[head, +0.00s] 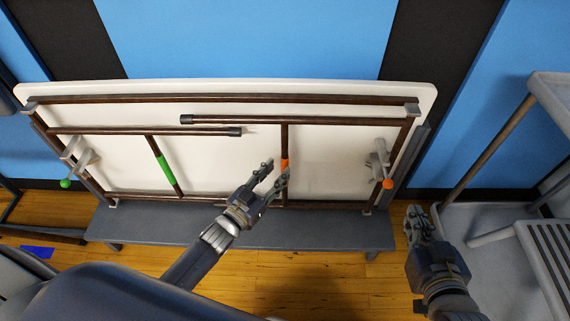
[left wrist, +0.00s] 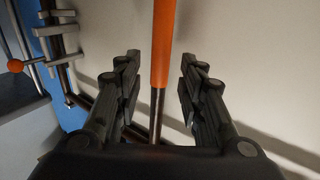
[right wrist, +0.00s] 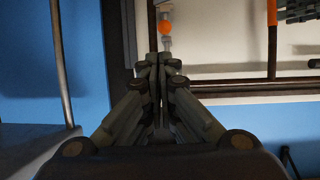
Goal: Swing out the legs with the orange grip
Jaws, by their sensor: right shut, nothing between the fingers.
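A folded table leans on its side, its pale underside (head: 230,155) facing me, with dark leg frames folded against it. The orange grip (head: 284,165) sits on a thin upright leg bar right of the middle; it also shows in the left wrist view (left wrist: 162,45). My left gripper (head: 272,172) is at this grip. In the left wrist view its open fingers (left wrist: 160,85) stand either side of the bar, with gaps on both sides. My right gripper (head: 419,212) is shut and empty, low at the right, apart from the table; its fingertips (right wrist: 158,62) meet in the right wrist view.
A green grip (head: 164,168) marks the other leg frame. A latch with an orange knob (head: 388,184) is at the table's right; one with a green knob (head: 65,183) is at its left. A grey bench (head: 300,232) supports the table. A grey rack (head: 490,220) stands at the right.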

